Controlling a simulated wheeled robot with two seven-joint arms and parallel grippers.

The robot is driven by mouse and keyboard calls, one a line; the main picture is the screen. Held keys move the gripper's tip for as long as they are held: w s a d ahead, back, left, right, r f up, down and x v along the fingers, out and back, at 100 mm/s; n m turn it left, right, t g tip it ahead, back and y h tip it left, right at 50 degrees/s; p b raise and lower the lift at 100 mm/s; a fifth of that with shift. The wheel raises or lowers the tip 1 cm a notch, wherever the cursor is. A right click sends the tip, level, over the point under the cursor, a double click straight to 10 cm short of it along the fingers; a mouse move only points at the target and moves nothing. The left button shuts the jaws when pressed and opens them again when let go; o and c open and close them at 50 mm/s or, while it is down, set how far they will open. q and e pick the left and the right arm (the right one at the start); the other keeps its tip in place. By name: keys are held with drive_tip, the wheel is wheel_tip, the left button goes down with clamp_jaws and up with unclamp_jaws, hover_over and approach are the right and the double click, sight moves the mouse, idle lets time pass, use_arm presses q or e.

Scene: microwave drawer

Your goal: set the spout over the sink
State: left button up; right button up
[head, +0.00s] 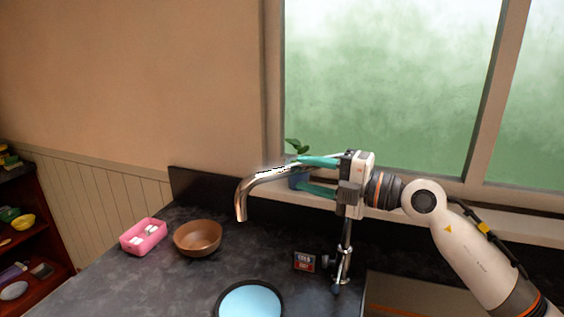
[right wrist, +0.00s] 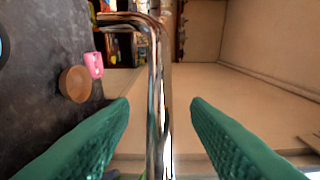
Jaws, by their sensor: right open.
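The chrome spout (head: 243,200) curves out to the left over the dark counter, with its mouth pointing down. The tap's post (head: 344,255) stands at the back of the counter. My right gripper (head: 298,174) is open, with its green fingers on either side of the spout in the head view. In the right wrist view the spout (right wrist: 157,90) runs lengthwise between the two fingers (right wrist: 160,103), with a gap visible on both sides. The sink is not clearly visible; a brownish area shows at the lower right. My left gripper is not in view.
A brown bowl (head: 198,238) and a pink box (head: 143,236) stand on the counter (head: 120,275) at left. A blue dish with a dark rim (head: 250,301) is in front. A small sign (head: 304,262) is beside the post. A plant (head: 297,146) is by the window.

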drive_tip(key=p+x, duration=0.1)
drive_tip(key=x, duration=0.5)
drive_tip(key=shift+a, duration=0.2)
drive_tip(key=shift+w, duration=0.15)
clamp_jaws()
